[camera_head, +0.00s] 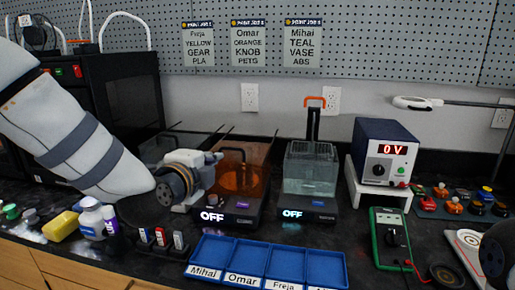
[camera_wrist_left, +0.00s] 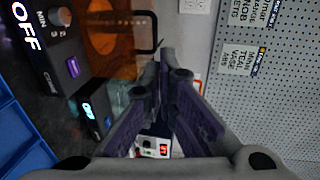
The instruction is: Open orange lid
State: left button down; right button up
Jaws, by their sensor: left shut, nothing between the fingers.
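A translucent orange lid (camera_head: 240,178) covers a box-shaped machine with a lit OFF display. In the left wrist view its orange panel (camera_wrist_left: 110,40) shows at the top, with a dark bent handle at its edge. My left gripper (camera_head: 212,160) is beside the lid's left front in the head view, overlapping its edge; I cannot tell if they touch. In the left wrist view the fingers (camera_wrist_left: 166,62) come together, shut and empty. Contact at the fingertips is unclear.
A clear tank (camera_head: 310,172) with an orange-handled part behind it stands to the right, then a blue power supply (camera_head: 384,150) on a white stand. A blue labelled tray (camera_head: 232,251) lies in front. Bottles (camera_head: 92,216) and a yellow sponge (camera_head: 60,226) are at left.

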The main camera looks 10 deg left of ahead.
aim_at(231, 149)
pick_arm(q)
jog(key=w+f+b, duration=0.1)
jog(key=w, duration=0.3)
jog(key=w+f+b, duration=0.1)
jog(key=w, duration=0.2)
jog(key=w+f+b, duration=0.1)
jog(key=w, duration=0.3)
jog(key=shift+w+f, duration=0.1)
jog(key=shift+w, duration=0.55)
jog(key=shift+w+r, duration=0.15)
jog(key=shift+r, duration=0.05)
pick_arm(e)
jog(key=s+f+g, duration=0.1)
jog(key=s+f, duration=0.3)
jog(key=shift+s+g, duration=0.35)
jog(key=shift+g, duration=0.05)
